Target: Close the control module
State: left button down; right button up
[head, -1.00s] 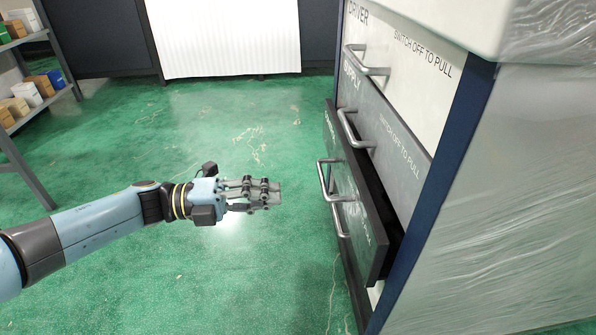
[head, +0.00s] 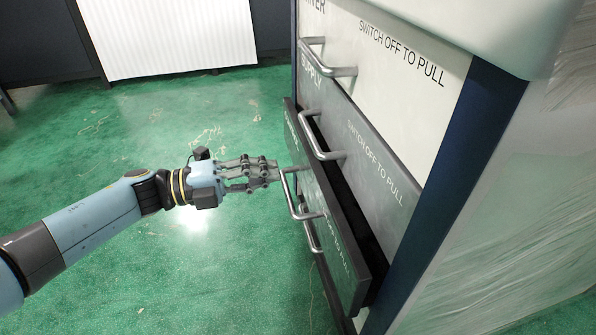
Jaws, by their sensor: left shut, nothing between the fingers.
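The control module is a dark drawer front (head: 336,238) in the cabinet at the right. It stands out from the cabinet face, with a dark gap behind its top edge. Its metal bar handle (head: 291,196) is on the front. My left gripper (head: 276,171) is shut and empty, with its fingertips close to the upper end of this handle. I cannot tell whether they touch it. My right gripper is not in view.
Above it are the grey supply module (head: 375,160) and the white driver module (head: 400,75), both flush in the cabinet. Another handle (head: 314,238) shows below. Green floor (head: 110,145) lies open at left, with a white panel (head: 180,35) behind.

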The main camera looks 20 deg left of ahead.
aim_at(312, 168)
pick_arm(q)
jog(key=b+x, duration=0.1)
jog(key=x, duration=0.4)
jog(key=shift+w+d+f, duration=0.1)
jog(key=shift+w+d, duration=0.05)
jog(key=shift+d, duration=0.05)
jog(key=shift+w+d, duration=0.1)
jog(key=shift+d, duration=0.05)
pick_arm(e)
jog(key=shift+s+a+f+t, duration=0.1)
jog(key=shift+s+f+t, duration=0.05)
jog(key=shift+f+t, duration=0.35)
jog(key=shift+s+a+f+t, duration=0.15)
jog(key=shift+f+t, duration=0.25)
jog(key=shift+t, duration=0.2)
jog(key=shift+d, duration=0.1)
pick_arm(q)
jog(key=x, duration=0.2)
jog(key=shift+w+d, duration=0.15)
jog(key=shift+d, duration=0.1)
